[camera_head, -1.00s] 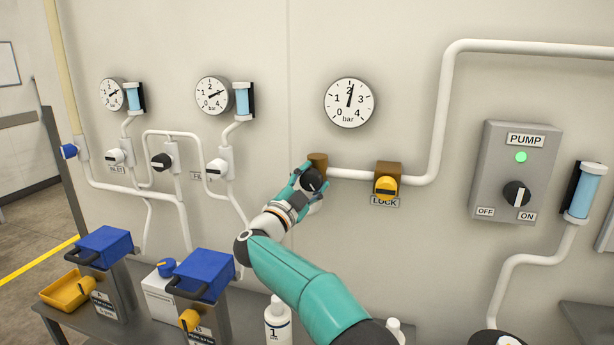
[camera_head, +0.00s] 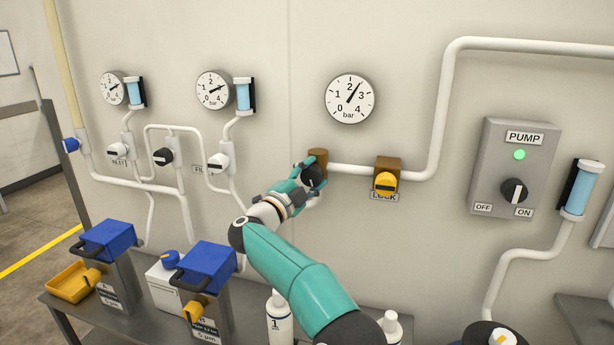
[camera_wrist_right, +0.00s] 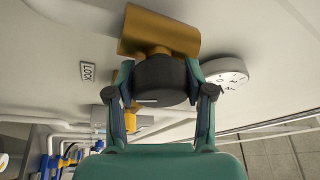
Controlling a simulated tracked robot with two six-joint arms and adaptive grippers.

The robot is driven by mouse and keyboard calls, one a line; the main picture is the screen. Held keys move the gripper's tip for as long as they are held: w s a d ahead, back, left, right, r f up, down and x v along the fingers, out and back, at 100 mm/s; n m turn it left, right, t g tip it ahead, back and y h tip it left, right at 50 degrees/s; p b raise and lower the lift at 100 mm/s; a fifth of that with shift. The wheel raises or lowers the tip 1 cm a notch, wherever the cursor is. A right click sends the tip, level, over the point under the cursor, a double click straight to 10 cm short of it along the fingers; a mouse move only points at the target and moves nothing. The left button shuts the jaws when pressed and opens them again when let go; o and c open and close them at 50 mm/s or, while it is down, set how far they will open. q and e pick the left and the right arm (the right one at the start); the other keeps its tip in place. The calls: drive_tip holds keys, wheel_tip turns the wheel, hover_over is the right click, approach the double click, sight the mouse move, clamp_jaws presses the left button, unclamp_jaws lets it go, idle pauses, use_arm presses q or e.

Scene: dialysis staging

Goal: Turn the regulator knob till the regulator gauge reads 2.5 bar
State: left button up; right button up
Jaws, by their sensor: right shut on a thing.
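The regulator knob (camera_head: 314,176) is black and round, on a brown regulator body (camera_head: 318,157) on the wall pipe. My right gripper (camera_head: 309,174) is shut on it, one finger on each side; the right wrist view shows the knob (camera_wrist_right: 160,80) between the fingers, with a pale mark on its face. The regulator gauge (camera_head: 350,99) is the large white dial above, marked 0 to 4 bar. Its needle points up and right, about midway between 2 and 3, near 2.5. My left gripper is not in view.
A yellow lock knob (camera_head: 386,182) sits on the same pipe to the right, close to my gripper. The pump box (camera_head: 515,165) has a lit green lamp. Bottles and blue-topped units stand on the grey table below.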

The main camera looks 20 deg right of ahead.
drive_tip(key=o, duration=1.2)
drive_tip(key=shift+c, duration=0.2)
drive_tip(key=v, duration=1.2)
drive_tip(key=shift+w, duration=0.1)
